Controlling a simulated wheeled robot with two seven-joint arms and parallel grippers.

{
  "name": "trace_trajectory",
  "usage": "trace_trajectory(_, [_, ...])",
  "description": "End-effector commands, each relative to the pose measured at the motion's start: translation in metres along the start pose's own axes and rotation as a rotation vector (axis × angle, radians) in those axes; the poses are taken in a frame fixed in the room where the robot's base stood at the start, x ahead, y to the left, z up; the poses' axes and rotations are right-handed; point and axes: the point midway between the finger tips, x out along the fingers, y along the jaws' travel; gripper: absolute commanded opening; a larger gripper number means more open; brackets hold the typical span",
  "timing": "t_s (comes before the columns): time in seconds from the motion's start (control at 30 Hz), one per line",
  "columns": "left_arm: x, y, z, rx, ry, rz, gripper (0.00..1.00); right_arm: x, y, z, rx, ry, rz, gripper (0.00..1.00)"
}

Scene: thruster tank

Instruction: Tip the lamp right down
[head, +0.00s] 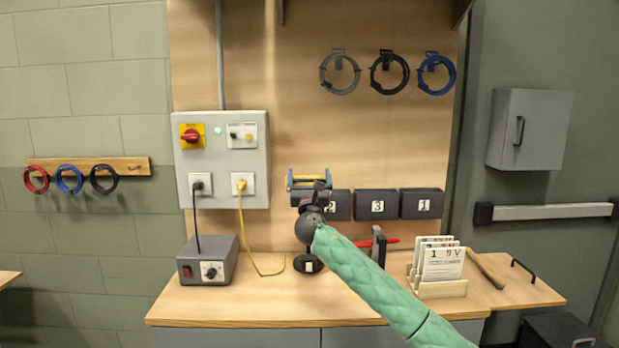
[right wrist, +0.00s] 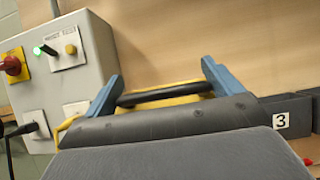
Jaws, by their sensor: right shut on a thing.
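What looks like the lamp stands at the middle of the bench. My left gripper is out of view.
The grey switch box (head: 222,160) is on the wall left of the lamp, and a power supply (head: 208,261) sits below it. Black numbered bins (head: 377,204) are behind to the right. A card rack (head: 438,288) and a hammer (head: 487,271) lie at the bench's right.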

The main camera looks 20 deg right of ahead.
Motion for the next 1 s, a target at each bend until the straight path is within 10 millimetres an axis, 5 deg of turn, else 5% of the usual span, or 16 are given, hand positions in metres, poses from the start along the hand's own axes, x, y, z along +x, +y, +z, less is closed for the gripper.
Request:
trace_trajectory(0.33, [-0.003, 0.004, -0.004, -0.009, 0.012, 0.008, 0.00, -0.003, 0.003, -0.003, 0.001, 0.004, 0.005, 0.50])
trace_trajectory(0.37, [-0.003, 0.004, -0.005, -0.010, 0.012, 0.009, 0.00, -0.003, 0.003, -0.003, 0.001, 0.004, 0.005, 0.97])
trace_trajectory(0.4, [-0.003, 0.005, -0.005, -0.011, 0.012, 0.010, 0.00, -0.003, 0.003, -0.003, 0.001, 0.004, 0.005, 1.00])
trace_trajectory(0.7, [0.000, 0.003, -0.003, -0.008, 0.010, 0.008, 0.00, -0.006, 0.001, -0.003, 0.000, 0.002, 0.003, 1.00])
trace_trajectory(1.0, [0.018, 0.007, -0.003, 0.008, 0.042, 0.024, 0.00, -0.049, 0.003, -0.004, 0.001, 0.003, 0.005, 1.00])
